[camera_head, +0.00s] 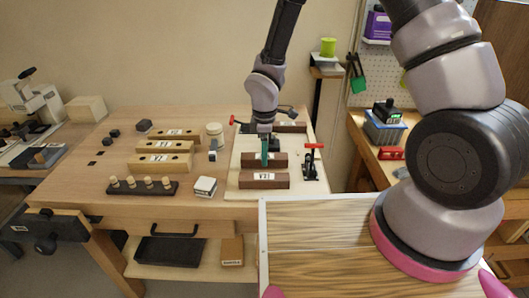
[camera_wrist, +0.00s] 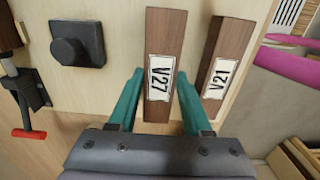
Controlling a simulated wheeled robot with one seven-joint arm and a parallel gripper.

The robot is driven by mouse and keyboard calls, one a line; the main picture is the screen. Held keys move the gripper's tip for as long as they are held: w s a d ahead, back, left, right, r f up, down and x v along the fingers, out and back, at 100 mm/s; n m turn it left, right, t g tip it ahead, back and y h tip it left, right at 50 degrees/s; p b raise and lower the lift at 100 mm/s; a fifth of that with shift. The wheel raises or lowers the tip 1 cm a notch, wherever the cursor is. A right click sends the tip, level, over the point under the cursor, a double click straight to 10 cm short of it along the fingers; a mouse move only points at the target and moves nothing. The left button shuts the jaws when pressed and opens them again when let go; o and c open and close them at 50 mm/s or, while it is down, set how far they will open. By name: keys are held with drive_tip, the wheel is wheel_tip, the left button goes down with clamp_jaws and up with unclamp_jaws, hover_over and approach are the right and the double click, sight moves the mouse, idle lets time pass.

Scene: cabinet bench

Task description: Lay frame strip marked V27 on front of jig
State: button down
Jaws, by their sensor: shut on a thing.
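My gripper (camera_head: 265,162) is over the pale jig board (camera_head: 243,144), its teal fingers closed on a dark brown strip (camera_head: 280,159). In the wrist view that strip (camera_wrist: 165,35) reads V27 and lies between the two fingertips (camera_wrist: 160,95). A second brown strip (camera_head: 245,181) lies on the front of the board, apart from and parallel to the held one. I cannot tell whether the held strip touches the board.
A black clamp with a red handle (camera_head: 311,165) stands at the board's right side. A black knobbed block (camera_wrist: 77,44) is near the held strip. Pale labelled strips (camera_head: 160,161), a peg rack (camera_head: 143,187) and a white block (camera_head: 205,187) occupy the bench to the left.

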drive_tip(key=shift+f, duration=0.7)
idle(0.7)
drive_tip(key=shift+c, duration=1.3)
unclamp_jaws()
drive_tip(key=shift+o, duration=0.3)
drive_tip(key=shift+o, duration=0.5)
drive_tip(key=shift+r, duration=3.55)
